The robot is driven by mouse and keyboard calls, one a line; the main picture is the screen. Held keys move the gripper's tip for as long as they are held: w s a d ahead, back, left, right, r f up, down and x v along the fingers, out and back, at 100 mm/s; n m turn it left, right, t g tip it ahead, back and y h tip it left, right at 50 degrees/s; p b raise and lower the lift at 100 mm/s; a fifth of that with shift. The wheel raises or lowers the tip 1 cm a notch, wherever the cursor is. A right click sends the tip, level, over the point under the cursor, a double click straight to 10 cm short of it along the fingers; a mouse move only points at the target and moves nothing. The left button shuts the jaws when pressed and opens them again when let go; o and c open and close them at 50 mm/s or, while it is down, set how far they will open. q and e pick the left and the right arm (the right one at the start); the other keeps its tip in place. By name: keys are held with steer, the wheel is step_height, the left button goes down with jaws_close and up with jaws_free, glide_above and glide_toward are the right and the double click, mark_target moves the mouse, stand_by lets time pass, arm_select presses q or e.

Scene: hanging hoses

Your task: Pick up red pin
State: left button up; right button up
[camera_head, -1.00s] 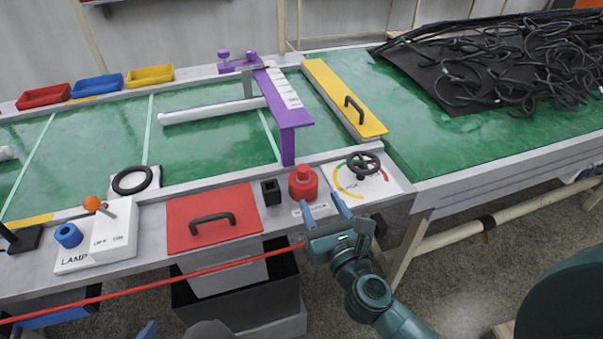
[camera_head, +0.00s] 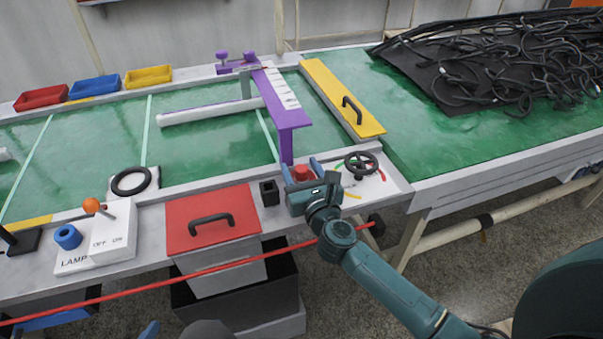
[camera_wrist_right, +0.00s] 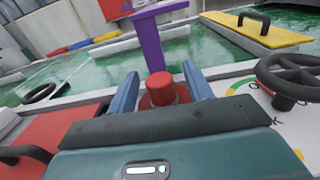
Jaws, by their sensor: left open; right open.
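The red pin (camera_head: 303,173) stands upright on the white front ledge, partly hidden by my right gripper in the head view. In the right wrist view its round red knob (camera_wrist_right: 160,88) on a wider red base shows between the two blue fingers. My right gripper (camera_head: 301,168) is open, with one finger on each side of the pin. I cannot tell whether either finger touches it. Of my left gripper (camera_head: 149,331), only a blue fingertip shows at the bottom edge; it is open and far from the pin.
A black handwheel (camera_head: 361,163) stands close right of the pin. A small black block (camera_head: 269,192) and a red panel with a black handle (camera_head: 214,217) lie to its left. A purple bracket (camera_head: 287,122) rises just behind. A thin red line (camera_head: 170,285) crosses in front.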

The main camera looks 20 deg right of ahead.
steer(key=c, duration=1.1)
